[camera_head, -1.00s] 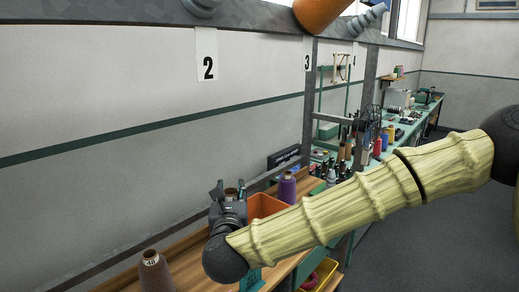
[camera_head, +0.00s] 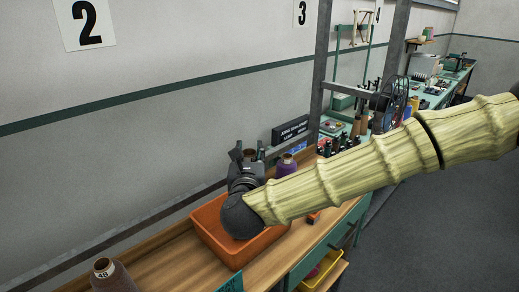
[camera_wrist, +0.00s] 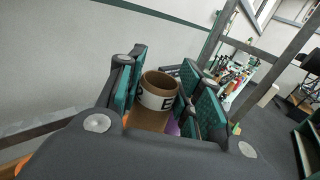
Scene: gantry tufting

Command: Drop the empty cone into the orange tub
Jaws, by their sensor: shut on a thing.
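The empty cone (camera_wrist: 160,98) is a bare brown cardboard tube with a white, black-lettered label band. In the wrist view it sits between the teal pads of my gripper (camera_wrist: 164,72), which is shut on it, with its open top rim facing the camera. In the head view my gripper (camera_head: 248,154) points up, and only a little of the cone shows between the fingers. The orange tub (camera_head: 208,222) stands on the wooden bench top below my wrist. My wrist overlaps its right part in the picture. Its visible floor looks bare.
A purple cone (camera_head: 287,166) stands just right of my gripper, close to the tub. A brown cone (camera_head: 112,276) marked 40 stands at the front left. A dark sign (camera_head: 290,130) and dark bottles (camera_head: 340,143) stand behind. A grey post (camera_head: 322,75) rises at the back.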

